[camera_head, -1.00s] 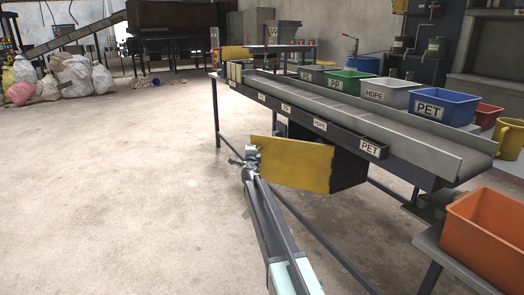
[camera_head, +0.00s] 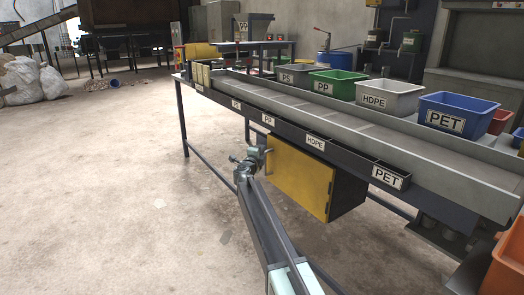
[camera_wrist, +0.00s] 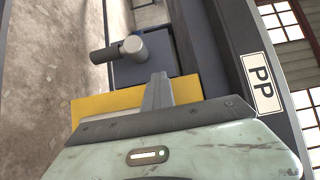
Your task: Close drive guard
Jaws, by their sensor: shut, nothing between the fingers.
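The drive guard (camera_head: 298,180) is a yellow panel on a dark box (camera_head: 347,197) under the conveyor. Its face runs nearly parallel to the conveyor's front side, and it looks shut or almost shut; a small gap cannot be ruled out. My gripper (camera_head: 250,160) is shut and empty at the panel's left edge, close to its upper corner. I cannot tell whether it touches the panel. In the wrist view the yellow guard (camera_wrist: 92,107) shows just beyond the gripper finger (camera_wrist: 158,93).
The conveyor (camera_head: 300,112) runs above the guard, with labelled bins such as the blue PET bin (camera_head: 455,112) behind it. A table leg (camera_head: 182,120) stands left. An orange bin (camera_head: 508,265) is at the lower right. The floor (camera_head: 110,190) to the left is clear.

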